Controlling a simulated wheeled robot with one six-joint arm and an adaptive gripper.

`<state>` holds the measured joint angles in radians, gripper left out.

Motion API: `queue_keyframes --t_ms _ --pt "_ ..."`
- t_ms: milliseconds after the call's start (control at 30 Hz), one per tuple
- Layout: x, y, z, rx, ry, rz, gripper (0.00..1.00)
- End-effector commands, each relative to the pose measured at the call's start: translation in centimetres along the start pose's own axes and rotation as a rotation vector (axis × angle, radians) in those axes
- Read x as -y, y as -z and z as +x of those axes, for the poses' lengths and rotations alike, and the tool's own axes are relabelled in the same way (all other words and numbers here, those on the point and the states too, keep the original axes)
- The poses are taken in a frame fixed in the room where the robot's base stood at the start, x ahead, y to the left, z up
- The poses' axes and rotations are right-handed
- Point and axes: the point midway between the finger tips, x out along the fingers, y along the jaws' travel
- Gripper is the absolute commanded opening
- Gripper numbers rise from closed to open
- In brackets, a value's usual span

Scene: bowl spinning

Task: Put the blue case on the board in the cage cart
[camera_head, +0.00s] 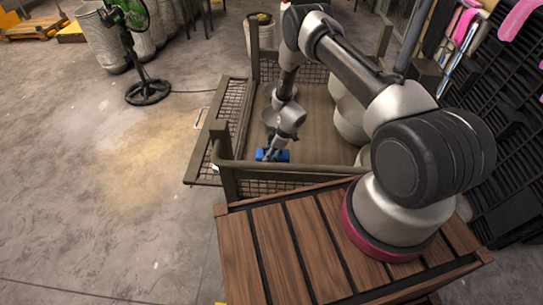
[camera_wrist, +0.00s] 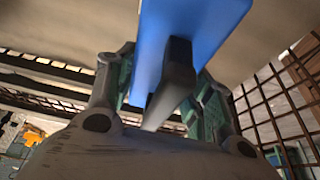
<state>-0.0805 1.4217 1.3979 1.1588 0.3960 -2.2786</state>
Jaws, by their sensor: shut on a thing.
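The blue case (camera_head: 272,155) shows in the head view at the front left inside the cage cart (camera_head: 226,180). My gripper (camera_head: 272,150) is shut on it, with the arm reaching down into the cart from above. In the wrist view the blue case (camera_wrist: 190,35) fills the upper middle, between my two fingers, with a dark handle-like part towards the camera. The brown board (camera_head: 315,140) forms the floor of the cart. I cannot tell whether the case touches the board.
Several pale bowls (camera_head: 350,120) stand on the board at the right and behind the case. The cart's mesh sides and rails surround my gripper. A slatted wooden surface (camera_head: 270,235) lies in front. A green fan (camera_head: 128,20) stands at the far left on open floor.

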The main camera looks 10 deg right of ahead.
Motion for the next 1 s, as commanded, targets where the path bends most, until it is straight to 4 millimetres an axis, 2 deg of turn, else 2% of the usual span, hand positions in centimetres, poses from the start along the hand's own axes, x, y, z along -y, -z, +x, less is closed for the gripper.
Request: queue_keyframes --t_ms 300,667,700,800,1000 --pt "0.0 -1.6 3.7 0.0 0.0 0.001 0.17" --pt "-0.1 -1.7 4.1 0.0 -0.002 0.001 0.17" --pt "-0.1 -1.7 4.2 0.0 -0.002 0.001 0.55" --pt "-0.1 -1.7 4.2 0.0 -0.002 0.002 0.73" --pt "-0.1 -1.7 4.1 0.0 -0.002 0.002 0.73"
